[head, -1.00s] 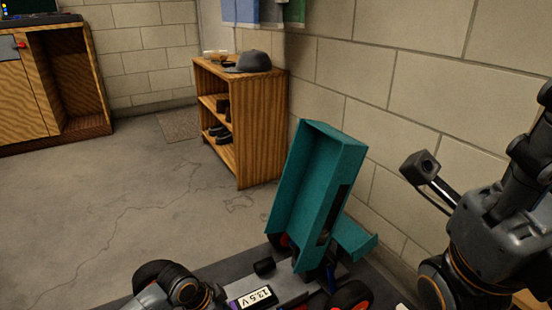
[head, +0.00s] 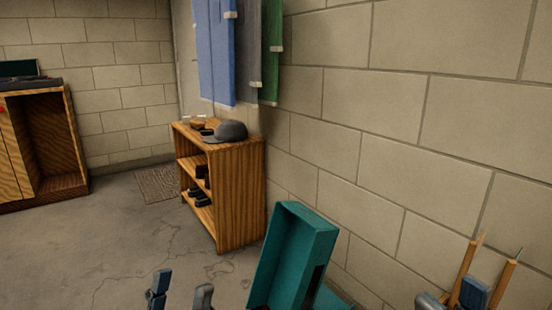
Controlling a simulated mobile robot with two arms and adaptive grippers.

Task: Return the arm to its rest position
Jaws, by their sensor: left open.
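My left gripper (head: 180,287) shows at the bottom edge of the head view, left of the teal car body. Its two dark fingertips point up and stand apart, with nothing between them. The rest of that arm is below the frame. The teal RC car body (head: 318,238) stands tilted up at the bottom centre, and its lower part is cut off. The left gripper appears apart from it.
A wooden shelf (head: 240,195) with a grey cap (head: 228,131) stands against the block wall (head: 400,130). Pencil-like sticks (head: 465,268) and a blue-grey item (head: 474,293) rise at the lower right. A wooden cabinet (head: 12,165) is far left. Open floor lies between.

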